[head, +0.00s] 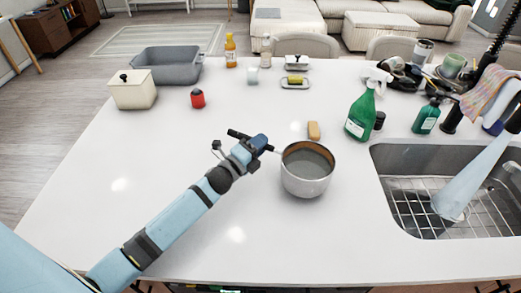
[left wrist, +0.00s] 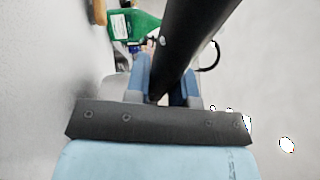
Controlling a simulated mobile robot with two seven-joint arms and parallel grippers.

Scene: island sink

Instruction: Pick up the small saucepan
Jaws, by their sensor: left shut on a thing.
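The small saucepan (head: 306,183) is a silver metal pot with a brownish inner wall and a dark handle. It stands upright over the white island counter, left of the sink. I cannot tell whether its base touches the counter. My left gripper (head: 260,144) is shut on the dark handle, on the pot's left side. In the left wrist view, the black handle (left wrist: 185,45) runs between the blue fingers of my left gripper (left wrist: 167,88). The fingers hide part of the handle. My right gripper does not show.
The sink (head: 415,210) with a wire rack lies to the right. The front-left counter is clear.

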